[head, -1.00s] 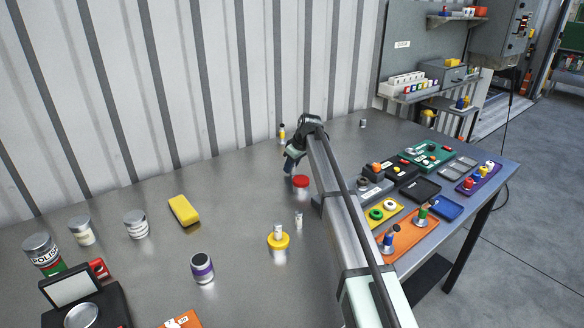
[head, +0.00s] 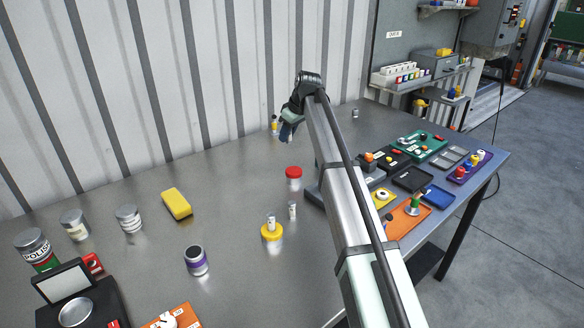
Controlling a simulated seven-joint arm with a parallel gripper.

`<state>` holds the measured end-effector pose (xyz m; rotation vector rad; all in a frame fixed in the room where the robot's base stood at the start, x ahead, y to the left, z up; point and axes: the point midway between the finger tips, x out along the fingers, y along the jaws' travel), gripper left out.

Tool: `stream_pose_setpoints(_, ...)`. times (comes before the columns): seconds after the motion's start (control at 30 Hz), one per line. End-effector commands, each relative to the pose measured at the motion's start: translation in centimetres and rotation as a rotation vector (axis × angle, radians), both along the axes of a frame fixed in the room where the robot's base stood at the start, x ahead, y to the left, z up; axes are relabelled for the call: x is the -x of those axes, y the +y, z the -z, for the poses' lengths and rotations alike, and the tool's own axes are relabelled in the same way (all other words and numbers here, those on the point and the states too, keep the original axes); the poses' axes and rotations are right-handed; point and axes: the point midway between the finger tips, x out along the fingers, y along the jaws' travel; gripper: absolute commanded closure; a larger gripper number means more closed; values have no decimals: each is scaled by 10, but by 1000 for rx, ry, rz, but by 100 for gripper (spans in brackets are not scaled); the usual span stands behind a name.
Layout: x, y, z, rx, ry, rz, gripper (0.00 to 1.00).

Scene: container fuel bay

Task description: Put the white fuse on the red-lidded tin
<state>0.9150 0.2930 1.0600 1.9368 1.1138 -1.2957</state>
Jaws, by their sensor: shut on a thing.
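The red-lidded tin (head: 293,172) stands upright on the metal bench in the head view, with nothing visible on its lid. My gripper (head: 286,136) is beyond and above the tin, near the wall. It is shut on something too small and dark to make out. A small white-topped piece, possibly a white fuse (head: 292,207), stands upright on the bench in front of the tin. Another small white-topped piece (head: 271,218) stands on the yellow-lidded tin (head: 271,234). I cannot tell which of these is the task's fuse.
A small yellow-topped item (head: 274,122) stands near the wall beside my gripper. An orange tray (head: 405,225) and other trays fill the right side. The bench between sponge and red-lidded tin is clear.

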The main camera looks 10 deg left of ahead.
Motion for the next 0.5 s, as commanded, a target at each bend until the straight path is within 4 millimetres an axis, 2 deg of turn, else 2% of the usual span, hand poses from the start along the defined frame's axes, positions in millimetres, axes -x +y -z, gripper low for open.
stream_pose_setpoints(0.03, 19, -7, -5, 0, -1, -2, 100)
stream_pose_setpoints(0.2, 51, -21, -16, -2, 1, -7, 100)
stream_pose_setpoints(0.33, 55, -23, -7, -1, 3, -8, 100)
stream_pose_setpoints(0.5, 55, -23, 20, 0, 5, -8, 100)
